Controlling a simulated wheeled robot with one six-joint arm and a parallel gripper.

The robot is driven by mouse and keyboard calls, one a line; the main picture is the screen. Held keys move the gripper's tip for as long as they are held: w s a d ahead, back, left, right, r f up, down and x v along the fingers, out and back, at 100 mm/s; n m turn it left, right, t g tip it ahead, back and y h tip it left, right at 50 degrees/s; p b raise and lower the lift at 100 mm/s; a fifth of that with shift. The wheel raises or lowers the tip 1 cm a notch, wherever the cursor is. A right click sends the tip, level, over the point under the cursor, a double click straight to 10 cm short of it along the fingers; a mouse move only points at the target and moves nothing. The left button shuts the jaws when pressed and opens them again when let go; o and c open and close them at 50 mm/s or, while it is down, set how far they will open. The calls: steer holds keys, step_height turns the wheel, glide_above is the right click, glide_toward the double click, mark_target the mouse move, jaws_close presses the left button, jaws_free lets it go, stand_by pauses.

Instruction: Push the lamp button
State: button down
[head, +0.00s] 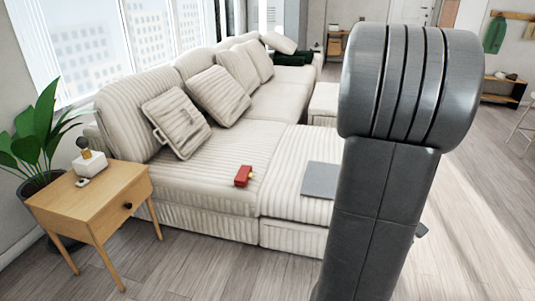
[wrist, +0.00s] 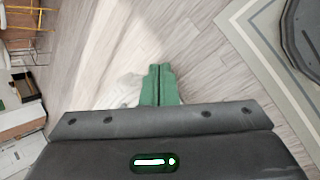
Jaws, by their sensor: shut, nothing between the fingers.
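A small white block-shaped thing with a dark round top, which looks like the lamp (head: 90,163), stands on the wooden side table (head: 118,187) at the left in the head view. A tiny light piece (head: 82,182) lies at its front; I cannot tell whether this is the button. My gripper (wrist: 160,68) shows in the wrist view with its green fingers together, shut and empty over the wooden floor. The lamp is not in the wrist view. In the head view my arm stands at the right, well apart from the lamp, and my fingers cannot be made out.
A potted plant (head: 37,140) stands behind the table. A long cream sofa (head: 190,180) fills the middle, with cushions, a red object (head: 243,176) and a grey flat item (head: 320,180) on it. Floor (head: 200,270) in front is clear. A rug (wrist: 255,45) shows in the wrist view.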

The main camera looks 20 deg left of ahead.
steer(key=w+a+f+n+t+b, duration=0.2)
steer(key=w+f+n+b, duration=0.4)
steer(key=w+f, duration=0.4)
step_height(320, 180, down, 3)
steer(key=shift+w+a+r+t+b, duration=0.15)
steer(key=shift+w+a+t+b, duration=0.2)
steer(key=shift+a+b, duration=0.5)
steer(key=shift+a, duration=0.15)
